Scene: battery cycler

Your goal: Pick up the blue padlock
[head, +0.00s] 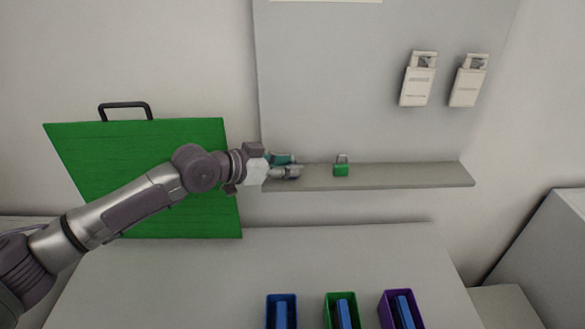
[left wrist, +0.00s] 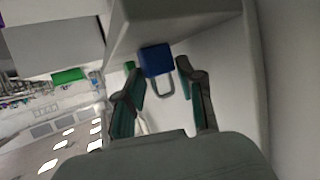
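The blue padlock (left wrist: 157,60) shows in the left wrist view, its grey shackle pointing toward my gripper. It sits at the edge of a pale shelf, between the two fingertips of my left gripper (left wrist: 160,69). The fingers are spread, with a small gap visible on each side of the padlock body. In the head view my left gripper (head: 294,166) is at the left end of the shelf (head: 400,176), and it hides the padlock there. My right gripper is in neither view.
A green padlock (head: 341,170) stands on the shelf to the right of my gripper. A green board with a dark handle (head: 150,135) is behind my left arm. Blue (head: 269,313), green (head: 329,312) and purple (head: 386,310) bins sit on the table below. Two white devices hang on the panel.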

